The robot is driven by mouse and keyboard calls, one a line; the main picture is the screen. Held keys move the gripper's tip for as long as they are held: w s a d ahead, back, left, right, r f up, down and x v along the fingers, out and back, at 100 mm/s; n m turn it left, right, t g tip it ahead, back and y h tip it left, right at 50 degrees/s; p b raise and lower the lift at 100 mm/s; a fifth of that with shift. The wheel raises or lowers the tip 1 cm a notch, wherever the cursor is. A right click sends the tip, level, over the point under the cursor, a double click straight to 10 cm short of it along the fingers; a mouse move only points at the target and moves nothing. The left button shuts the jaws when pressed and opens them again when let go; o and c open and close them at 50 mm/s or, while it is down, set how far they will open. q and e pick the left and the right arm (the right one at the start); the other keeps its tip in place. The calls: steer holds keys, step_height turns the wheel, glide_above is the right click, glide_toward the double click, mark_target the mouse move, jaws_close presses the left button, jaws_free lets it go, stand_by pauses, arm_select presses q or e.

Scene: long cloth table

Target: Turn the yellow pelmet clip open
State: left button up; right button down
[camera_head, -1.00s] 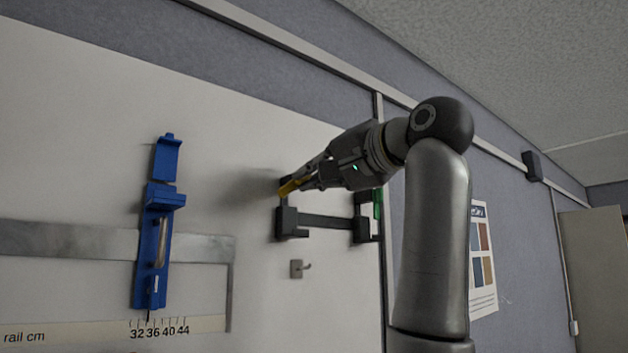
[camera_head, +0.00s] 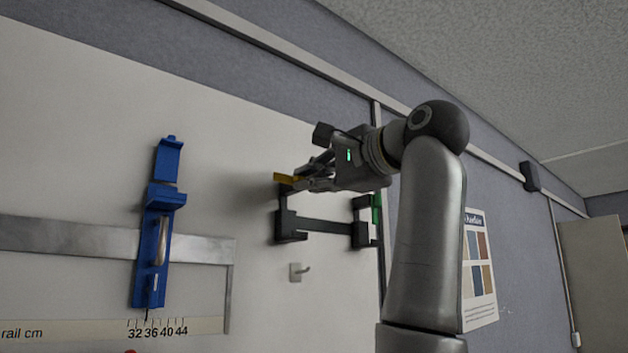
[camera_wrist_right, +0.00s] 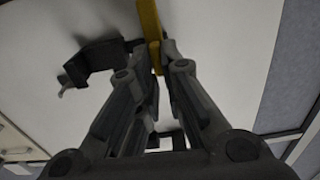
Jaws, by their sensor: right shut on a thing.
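The yellow pelmet clip (camera_head: 284,179) sits at the top of the left black bracket (camera_head: 289,226) on the white wall board. My right gripper (camera_head: 302,181) is at the clip, reaching in from the right, with its fingers shut on it. In the right wrist view the yellow clip (camera_wrist_right: 150,30) stands between the fingertips (camera_wrist_right: 157,55), its far end running out of the top of the picture. Part of the clip is hidden by the fingers. My left gripper is not in view.
A green clip (camera_head: 376,208) is on the right black bracket (camera_head: 361,230), joined to the left one by a dark bar. A small hook (camera_head: 299,271) is below. A blue slider (camera_head: 152,250) stands on a metal rail (camera_head: 60,237) at left.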

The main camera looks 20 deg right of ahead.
stand_by(0.5)
steer(key=c, duration=1.6)
jaws_free()
steer(key=shift+d, duration=0.1)
steer(key=shift+o, duration=0.2)
steer(key=v, duration=1.2)
